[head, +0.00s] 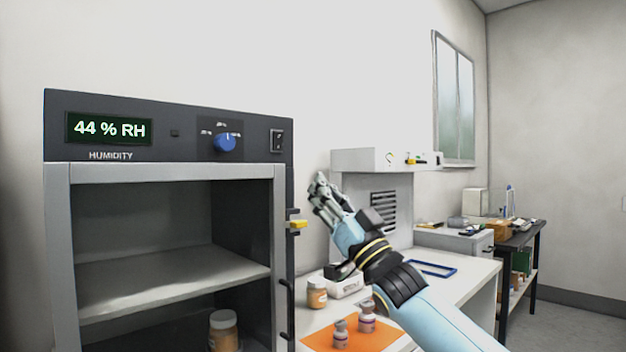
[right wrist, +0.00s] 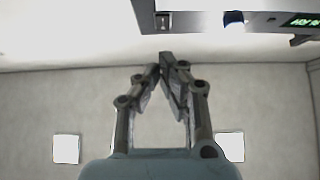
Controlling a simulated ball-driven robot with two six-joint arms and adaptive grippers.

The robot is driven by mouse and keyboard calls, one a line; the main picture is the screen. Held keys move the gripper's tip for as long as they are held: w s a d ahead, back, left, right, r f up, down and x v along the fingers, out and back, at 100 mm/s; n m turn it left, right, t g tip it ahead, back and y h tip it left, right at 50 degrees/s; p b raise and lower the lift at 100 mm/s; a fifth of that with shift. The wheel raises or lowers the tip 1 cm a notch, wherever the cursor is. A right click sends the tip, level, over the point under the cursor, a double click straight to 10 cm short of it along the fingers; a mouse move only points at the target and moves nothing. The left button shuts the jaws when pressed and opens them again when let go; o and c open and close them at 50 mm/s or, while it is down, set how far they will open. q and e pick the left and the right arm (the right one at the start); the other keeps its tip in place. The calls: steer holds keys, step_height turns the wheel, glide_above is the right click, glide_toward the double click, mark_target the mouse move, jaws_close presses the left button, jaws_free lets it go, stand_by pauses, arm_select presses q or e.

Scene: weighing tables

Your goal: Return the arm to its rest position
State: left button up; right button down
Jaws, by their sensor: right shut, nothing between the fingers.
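My right arm comes in from the lower right in the head view, light blue with a black and yellow wrist. My right gripper (head: 320,182) points up and to the left, raised in front of the wall between the humidity cabinet (head: 168,125) and the grey-white bench unit (head: 385,200). In the right wrist view the fingertips of the right gripper (right wrist: 165,62) meet, with nothing between them. My left gripper is not in view.
The cabinet stands open, reading 44 % RH, with a jar (head: 223,332) inside. On the white table (head: 478,285) are an orange mat (head: 372,340) with two small containers, an orange-brown jar (head: 317,293) and a blue frame (head: 433,268). A dark table (head: 525,237) stands at the back right.

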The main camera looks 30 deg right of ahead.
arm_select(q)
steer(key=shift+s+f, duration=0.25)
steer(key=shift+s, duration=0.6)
arm_select(e)
steer(key=shift+s+f, duration=0.25)
steer(key=shift+f, duration=0.2)
